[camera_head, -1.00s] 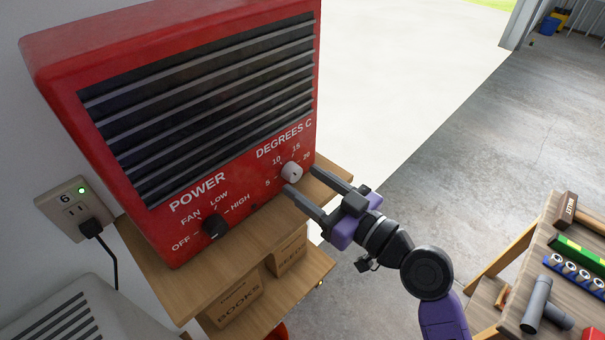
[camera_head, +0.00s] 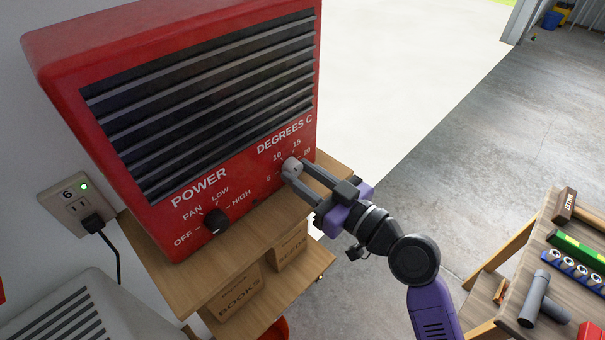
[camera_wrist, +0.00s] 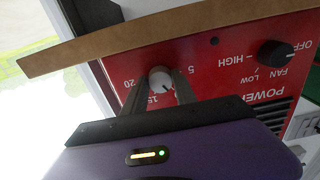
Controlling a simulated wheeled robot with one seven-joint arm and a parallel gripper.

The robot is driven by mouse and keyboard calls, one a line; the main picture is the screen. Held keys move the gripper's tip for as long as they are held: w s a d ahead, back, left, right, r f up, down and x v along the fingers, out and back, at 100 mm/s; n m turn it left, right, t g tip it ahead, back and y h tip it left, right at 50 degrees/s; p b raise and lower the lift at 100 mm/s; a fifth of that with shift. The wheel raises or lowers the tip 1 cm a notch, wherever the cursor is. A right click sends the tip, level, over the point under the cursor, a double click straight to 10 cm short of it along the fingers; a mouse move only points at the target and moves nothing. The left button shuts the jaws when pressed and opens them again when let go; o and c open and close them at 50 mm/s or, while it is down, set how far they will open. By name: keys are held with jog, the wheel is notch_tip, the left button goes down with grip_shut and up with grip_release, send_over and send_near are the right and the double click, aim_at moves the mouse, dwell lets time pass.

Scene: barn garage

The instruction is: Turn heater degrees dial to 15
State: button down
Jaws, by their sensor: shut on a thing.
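The red heater (camera_head: 140,215) fills the left of the head view. Its white degrees dial (camera_head: 291,167) is at the lower right of its front, with numbers 5 to 20 around it. My gripper (camera_head: 294,174) is shut on this dial, with a finger on either side. In the wrist view, upside down, the white dial (camera_wrist: 160,77) shows between the fingertips, with a dark mark on its lower edge. The 20, 15 and 5 are readable there; the 10 is hidden. The exact setting is hard to tell.
The black power dial (camera_head: 215,220) is left of the degrees dial. An outlet (camera_head: 80,207) with a plug is on the left wall. A workbench (camera_head: 515,295) with tools is at the right.

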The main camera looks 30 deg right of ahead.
jog(key=shift+m, duration=0.3)
jog(key=m+p, duration=0.1)
jog(key=m, duration=0.4)
jog(key=shift+m, duration=0.3)
jog(key=m+p, duration=0.2)
jog(key=m, duration=0.3)
jog(key=shift+a, duration=0.1)
jog(key=shift+m, duration=0.3)
jog(key=c, duration=1)
grip_release()
